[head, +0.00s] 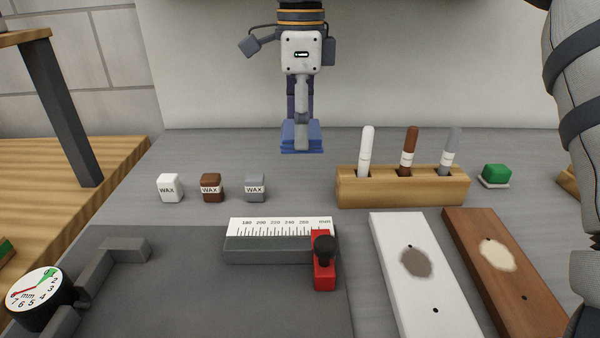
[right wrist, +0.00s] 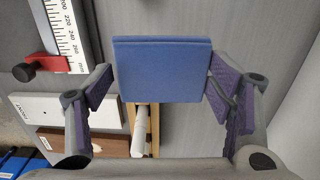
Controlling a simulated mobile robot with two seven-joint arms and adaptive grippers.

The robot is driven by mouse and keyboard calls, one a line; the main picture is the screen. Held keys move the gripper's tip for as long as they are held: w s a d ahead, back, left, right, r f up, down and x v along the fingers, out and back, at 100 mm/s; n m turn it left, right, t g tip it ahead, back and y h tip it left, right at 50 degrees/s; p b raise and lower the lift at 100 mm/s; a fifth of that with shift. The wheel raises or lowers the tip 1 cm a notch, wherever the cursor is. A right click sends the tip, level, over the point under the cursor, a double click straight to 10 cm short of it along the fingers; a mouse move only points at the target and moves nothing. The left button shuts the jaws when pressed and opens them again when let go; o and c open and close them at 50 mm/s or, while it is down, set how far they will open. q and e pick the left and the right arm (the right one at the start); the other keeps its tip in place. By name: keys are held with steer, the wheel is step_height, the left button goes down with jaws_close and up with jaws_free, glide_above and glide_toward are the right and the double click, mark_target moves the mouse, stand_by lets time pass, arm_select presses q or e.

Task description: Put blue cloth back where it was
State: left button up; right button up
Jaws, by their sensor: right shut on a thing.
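The blue cloth (head: 302,138) is a folded flat pad. My right gripper (head: 302,124) is shut on it and points down near the back edge of the grey bench (head: 230,150). In the right wrist view, the cloth (right wrist: 163,70) sits between the fingers of the right gripper (right wrist: 163,95). It covers part of the marker holder beneath, so it appears held above the bench. My left gripper is not in view.
A wooden marker holder (head: 400,188) with several markers stands right of centre, a green pad (head: 496,174) beyond it. Wax blocks (head: 211,187) stand left. A ruler fixture (head: 280,240) with a red stop (head: 323,275), a white board (head: 412,285) and a brown board (head: 500,270) lie in front.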

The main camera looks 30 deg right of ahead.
mark_target(301, 191)
step_height(301, 191, down, 10)
steer(key=shift+s+r, duration=0.15)
steer(key=o, duration=1.1)
step_height(301, 191, up, 12)
